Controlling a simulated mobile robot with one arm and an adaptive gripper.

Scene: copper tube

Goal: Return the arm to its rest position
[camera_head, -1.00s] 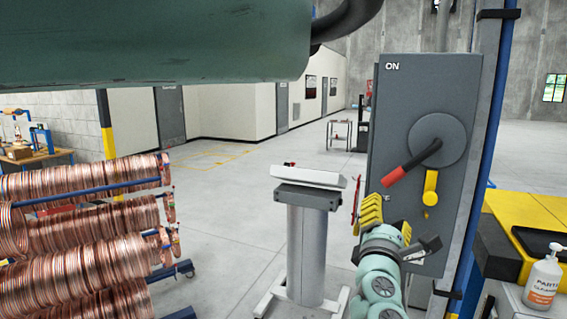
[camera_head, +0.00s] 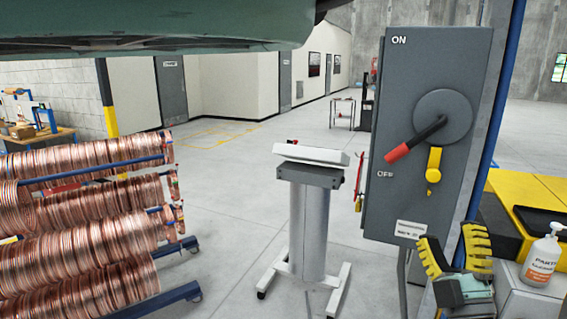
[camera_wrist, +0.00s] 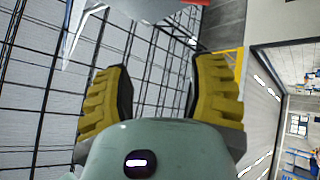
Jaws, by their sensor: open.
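My gripper (camera_head: 454,252) is at the lower right of the head view, its two yellow ribbed fingers spread apart with nothing between them. It is in front of and below the grey switch box (camera_head: 424,130), apart from its handle. The red-tipped handle (camera_head: 398,152) points down and left, towards the OFF mark. In the wrist view my gripper (camera_wrist: 160,95) shows both yellow fingers wide apart and empty. Most of my arm is out of the head view.
A pedestal stand (camera_head: 308,225) is left of the box. Copper coils (camera_head: 90,240) hang on a rack at left. Open floor lies behind.

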